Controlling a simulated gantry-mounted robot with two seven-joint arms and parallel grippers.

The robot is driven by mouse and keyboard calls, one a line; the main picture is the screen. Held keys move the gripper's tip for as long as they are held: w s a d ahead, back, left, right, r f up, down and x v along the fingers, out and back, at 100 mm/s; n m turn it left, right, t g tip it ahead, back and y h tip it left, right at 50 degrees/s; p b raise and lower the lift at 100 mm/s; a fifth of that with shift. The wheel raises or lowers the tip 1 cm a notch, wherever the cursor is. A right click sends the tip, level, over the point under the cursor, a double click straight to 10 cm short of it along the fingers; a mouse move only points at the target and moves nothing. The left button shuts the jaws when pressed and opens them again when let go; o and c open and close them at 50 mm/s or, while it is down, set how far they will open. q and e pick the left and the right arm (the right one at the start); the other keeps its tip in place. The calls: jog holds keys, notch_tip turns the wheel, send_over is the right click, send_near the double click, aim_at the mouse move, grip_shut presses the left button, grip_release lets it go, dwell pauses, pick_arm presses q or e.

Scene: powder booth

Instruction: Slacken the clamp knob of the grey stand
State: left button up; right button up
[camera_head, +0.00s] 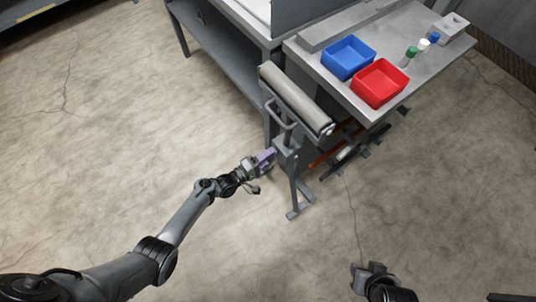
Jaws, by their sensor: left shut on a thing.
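The grey stand (294,179) stands on the floor beside the table, with a long roller (296,98) across its top and splayed feet at its base. My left gripper (267,159) reaches in from the left to the side of the stand's column, just below its bent handle. It is shut on the clamp knob there; the knob itself is mostly hidden by the fingers. My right gripper (358,272) is at the bottom edge, away from the stand, and is too small to tell whether it is open.
A grey table (439,55) at upper right holds a blue bin (348,57), a red bin (380,83) and several small bottles. Dark and orange tools (344,157) hang beneath the table, right of the stand. A workbench (225,50) stands behind. The floor at left is clear.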

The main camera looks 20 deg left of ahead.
pick_arm(q)
jog(key=shift+n, duration=0.8)
jog(key=shift+r, duration=0.1)
jog(key=o, duration=0.7)
jog(key=shift+c, duration=0.2)
jog(key=o, duration=0.4)
jog(key=shift+s+d, duration=0.1)
jog(key=shift+c, duration=0.2)
jog(key=shift+p, duration=0.3)
